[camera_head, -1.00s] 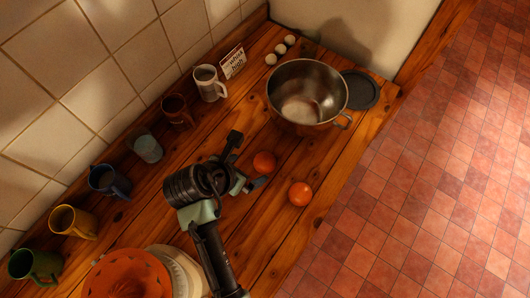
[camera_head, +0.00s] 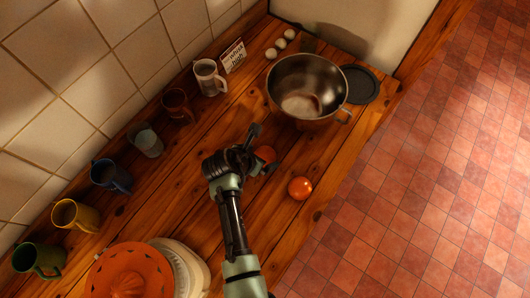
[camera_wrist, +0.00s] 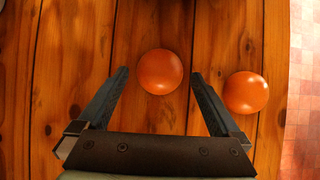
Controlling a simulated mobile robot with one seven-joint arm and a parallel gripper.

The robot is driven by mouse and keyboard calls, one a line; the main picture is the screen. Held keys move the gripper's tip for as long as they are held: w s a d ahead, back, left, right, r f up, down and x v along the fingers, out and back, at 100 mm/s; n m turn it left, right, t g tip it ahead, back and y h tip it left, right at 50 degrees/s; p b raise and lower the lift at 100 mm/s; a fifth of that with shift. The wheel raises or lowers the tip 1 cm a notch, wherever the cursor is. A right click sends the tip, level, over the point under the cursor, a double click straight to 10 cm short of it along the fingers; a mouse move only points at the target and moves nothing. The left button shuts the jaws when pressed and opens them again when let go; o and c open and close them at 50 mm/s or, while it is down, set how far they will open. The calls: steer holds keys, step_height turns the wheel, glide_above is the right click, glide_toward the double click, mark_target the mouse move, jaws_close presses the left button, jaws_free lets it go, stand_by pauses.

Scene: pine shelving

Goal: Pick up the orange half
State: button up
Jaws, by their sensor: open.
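Two round orange fruits lie on the wooden counter; I cannot tell from their rounded tops which is a half. One orange fruit (camera_head: 265,154) is partly hidden by my gripper (camera_head: 262,149) in the head view. In the wrist view this fruit (camera_wrist: 160,71) lies between the tips of my open gripper (camera_wrist: 160,75), with a gap on both sides. The other orange fruit (camera_head: 300,188) lies closer to the counter's floor-side edge. It shows right of the right finger in the wrist view (camera_wrist: 246,92). My gripper is empty.
A steel pot (camera_head: 307,92) stands beyond the fruits, with a dark round lid (camera_head: 362,85) beside it. Several mugs, including a yellow one (camera_head: 75,216), line the tiled wall. An orange-topped juicer (camera_head: 128,272) stands at the near end. White eggs (camera_head: 280,47) lie at the back.

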steer(key=shift+x, duration=0.85)
steer(key=c, duration=1.4)
